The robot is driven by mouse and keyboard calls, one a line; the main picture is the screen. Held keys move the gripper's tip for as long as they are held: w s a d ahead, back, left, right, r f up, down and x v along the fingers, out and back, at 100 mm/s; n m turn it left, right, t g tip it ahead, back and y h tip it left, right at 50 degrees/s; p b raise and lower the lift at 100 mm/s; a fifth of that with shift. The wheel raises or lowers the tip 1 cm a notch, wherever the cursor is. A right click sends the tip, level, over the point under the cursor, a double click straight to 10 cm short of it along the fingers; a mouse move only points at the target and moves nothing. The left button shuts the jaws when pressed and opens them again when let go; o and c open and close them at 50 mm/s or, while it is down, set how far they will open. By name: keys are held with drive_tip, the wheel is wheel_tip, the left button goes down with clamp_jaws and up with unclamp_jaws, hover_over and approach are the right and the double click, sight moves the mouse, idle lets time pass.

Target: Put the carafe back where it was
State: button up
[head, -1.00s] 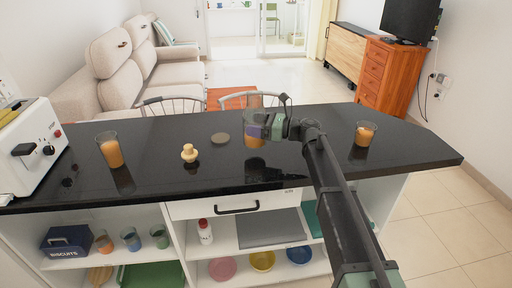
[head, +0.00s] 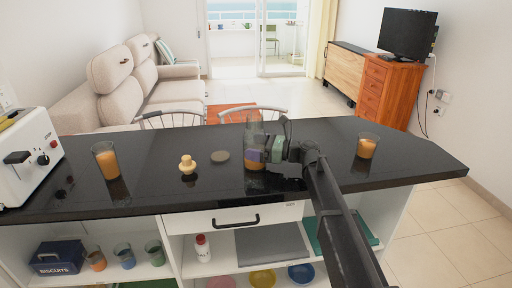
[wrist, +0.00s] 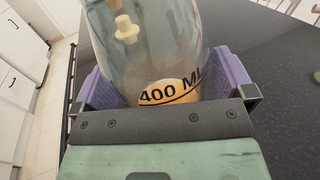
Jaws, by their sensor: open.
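The carafe (head: 254,130) is clear glass with a little orange liquid at its bottom and stands upright at the middle of the black counter (head: 320,140). In the wrist view the carafe (wrist: 150,45) fills the space between my fingers and shows a "400 ML" mark. My gripper (head: 256,156) is open around the carafe's lower part, with one purple finger on either side. I cannot tell whether either finger touches the glass.
A glass of orange drink (head: 106,162) stands at the left and another (head: 367,147) at the right. A small yellow knobbed object (head: 187,164) is left of the disc. A white toaster (head: 30,155) stands at the left end. Chairs (head: 170,118) are behind the counter.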

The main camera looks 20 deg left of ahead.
drive_tip(key=shift+r, duration=0.25)
drive_tip(key=d, duration=0.8)
drive_tip(key=w+d, duration=0.1)
drive_tip(key=d, duration=0.3)
drive_tip(key=shift+w+f, duration=0.1)
